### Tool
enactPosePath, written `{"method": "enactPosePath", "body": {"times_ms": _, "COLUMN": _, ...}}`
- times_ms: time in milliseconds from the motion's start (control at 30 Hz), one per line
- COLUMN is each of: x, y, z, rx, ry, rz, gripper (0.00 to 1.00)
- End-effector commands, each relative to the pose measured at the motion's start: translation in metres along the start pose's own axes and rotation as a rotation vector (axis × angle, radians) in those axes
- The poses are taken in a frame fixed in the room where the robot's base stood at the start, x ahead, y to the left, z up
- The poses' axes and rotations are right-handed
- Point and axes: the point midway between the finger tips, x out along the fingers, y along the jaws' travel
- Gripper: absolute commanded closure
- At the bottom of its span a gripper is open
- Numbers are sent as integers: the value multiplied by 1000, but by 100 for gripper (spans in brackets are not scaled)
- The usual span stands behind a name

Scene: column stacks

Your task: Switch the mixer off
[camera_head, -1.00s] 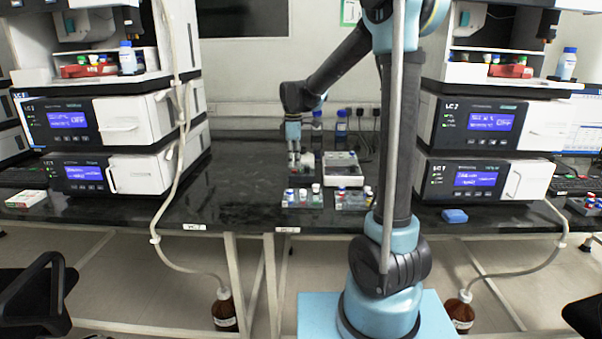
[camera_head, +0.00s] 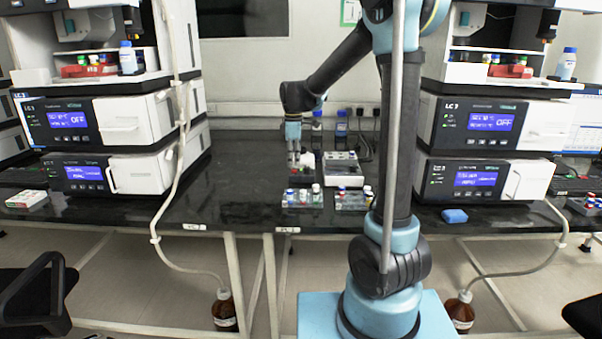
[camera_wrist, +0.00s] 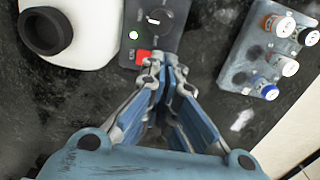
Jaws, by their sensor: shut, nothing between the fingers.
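The mixer shows in the wrist view as a white body (camera_wrist: 88,28) with a black round cup (camera_wrist: 45,31) and a dark control panel (camera_wrist: 172,22). The panel has a black knob, a lit green light (camera_wrist: 133,35) and a red switch (camera_wrist: 142,57). My gripper (camera_wrist: 163,70) is shut and empty, with its fingertips right beside the red switch, partly over its edge. I cannot tell whether they touch it. In the head view my gripper (camera_head: 293,163) points down at the small white mixer (camera_head: 307,159) on the dark bench.
A rack of capped vials (camera_wrist: 262,60) stands right of the panel in the wrist view. In the head view, vial racks (camera_head: 302,197) stand at the bench front and a grey-white box (camera_head: 343,170) is to the right. Instrument stacks (camera_head: 125,175) flank the bench; its left middle is clear.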

Motion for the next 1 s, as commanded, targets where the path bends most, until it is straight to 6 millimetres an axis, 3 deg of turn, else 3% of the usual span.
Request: {"method": "enactPosePath", "body": {"times_ms": 1000, "x": 11, "y": 0, "z": 0, "rx": 0, "ry": 0, "rz": 0, "gripper": 100}}
